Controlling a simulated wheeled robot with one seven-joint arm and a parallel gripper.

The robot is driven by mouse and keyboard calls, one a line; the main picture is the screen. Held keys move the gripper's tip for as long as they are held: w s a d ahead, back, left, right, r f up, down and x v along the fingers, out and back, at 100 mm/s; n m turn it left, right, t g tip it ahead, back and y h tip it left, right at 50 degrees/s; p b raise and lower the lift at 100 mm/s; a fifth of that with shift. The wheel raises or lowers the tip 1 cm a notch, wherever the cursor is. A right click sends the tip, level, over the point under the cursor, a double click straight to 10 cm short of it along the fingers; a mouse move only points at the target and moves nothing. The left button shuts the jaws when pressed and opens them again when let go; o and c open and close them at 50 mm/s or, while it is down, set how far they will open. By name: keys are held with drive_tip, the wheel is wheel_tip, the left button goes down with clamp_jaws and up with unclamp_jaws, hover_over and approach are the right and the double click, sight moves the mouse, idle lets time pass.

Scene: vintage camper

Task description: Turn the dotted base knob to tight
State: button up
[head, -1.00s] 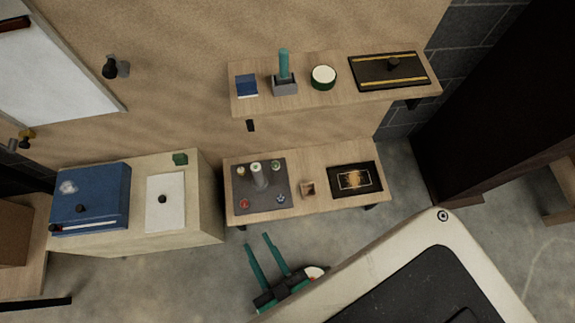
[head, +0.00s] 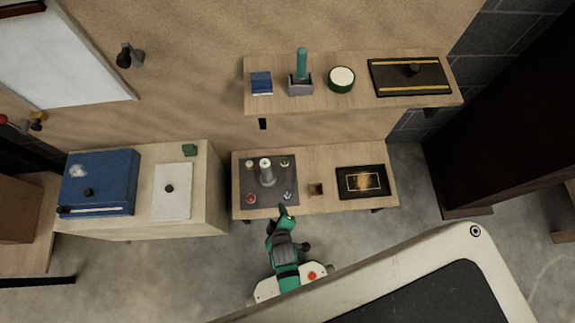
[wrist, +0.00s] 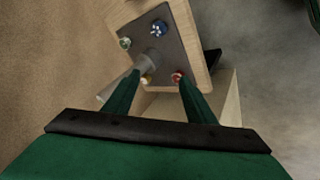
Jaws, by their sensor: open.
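A dark grey base plate (head: 268,183) lies on the lower wooden bench, with a pale upright post (head: 266,172) in its middle. Knobs sit at its corners: red (head: 251,198), yellowish (head: 250,166), green (head: 284,162) and blue (head: 288,197). In the wrist view the blue knob (wrist: 158,29) shows white spots; the other knobs' markings are too small to tell. My gripper (head: 287,211) is at the bench's front edge, close to the blue knob in the head view. In the wrist view my gripper (wrist: 158,80) is open and empty, its fingers apart and pointing toward the plate.
An upper shelf (head: 355,106) overhangs behind. A cabinet (head: 205,205) with a blue box (head: 98,182) stands left.

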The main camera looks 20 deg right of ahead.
drive_tip(key=w+d+f+n+g, duration=0.4)
drive_tip(key=w+f, duration=0.3)
drive_tip(key=f, duration=0.1)
drive_tip(key=n+g+y, duration=0.1)
drive_tip(key=n+g, duration=0.3)
hover_over(287, 195)
wheel_tip(287, 195, down, 11)
drive_tip(key=shift+s+r, duration=0.1)
drive_tip(key=shift+r, duration=0.1)
drive_tip(key=shift+c, duration=0.3)
drive_tip(key=c, duration=1)
